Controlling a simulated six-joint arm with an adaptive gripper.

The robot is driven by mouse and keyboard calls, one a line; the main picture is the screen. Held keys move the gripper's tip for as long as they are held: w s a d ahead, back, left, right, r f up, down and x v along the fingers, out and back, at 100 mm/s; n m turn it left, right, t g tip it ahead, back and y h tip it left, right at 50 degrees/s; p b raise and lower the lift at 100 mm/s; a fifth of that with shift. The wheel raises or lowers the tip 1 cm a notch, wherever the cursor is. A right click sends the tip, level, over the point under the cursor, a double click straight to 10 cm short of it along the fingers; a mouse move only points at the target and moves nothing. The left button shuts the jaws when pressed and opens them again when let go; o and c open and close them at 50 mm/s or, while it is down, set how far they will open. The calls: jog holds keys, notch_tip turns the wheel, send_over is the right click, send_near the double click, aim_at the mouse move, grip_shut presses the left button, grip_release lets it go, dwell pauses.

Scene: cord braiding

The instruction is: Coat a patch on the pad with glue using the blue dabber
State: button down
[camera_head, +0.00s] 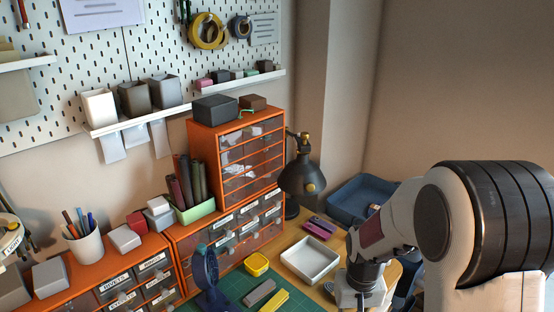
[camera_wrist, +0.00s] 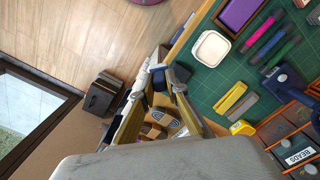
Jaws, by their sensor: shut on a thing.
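My gripper (camera_wrist: 165,80) shows in the wrist view, its fingers closed around a small dark blue piece (camera_wrist: 180,73) that looks like the blue dabber. Most of that piece is hidden by the fingers. In the head view my wrist is at the lower right, and the held piece cannot be made out. I cannot tell which surface is the pad, and no glue patch can be made out.
A white tray (camera_head: 310,260) and a purple item (camera_head: 320,227) lie near the black lamp (camera_head: 302,178). A yellow container (camera_head: 256,264), grey bar (camera_head: 259,292) and blue stand (camera_head: 207,270) are on or beside the mat. Orange drawers (camera_head: 225,246) border the back.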

dwell(0.4)
jog(key=shift+a, duration=0.8)
jog(key=s+a+n, duration=0.4)
jog(key=s+a, duration=0.1)
jog(key=a, duration=0.5)
jog(key=s+a+n, duration=0.5)
jog(key=s+a, duration=0.1)
jog(key=a, duration=0.5)
jog(key=shift+f, duration=0.15)
jog(key=shift+w, duration=0.1)
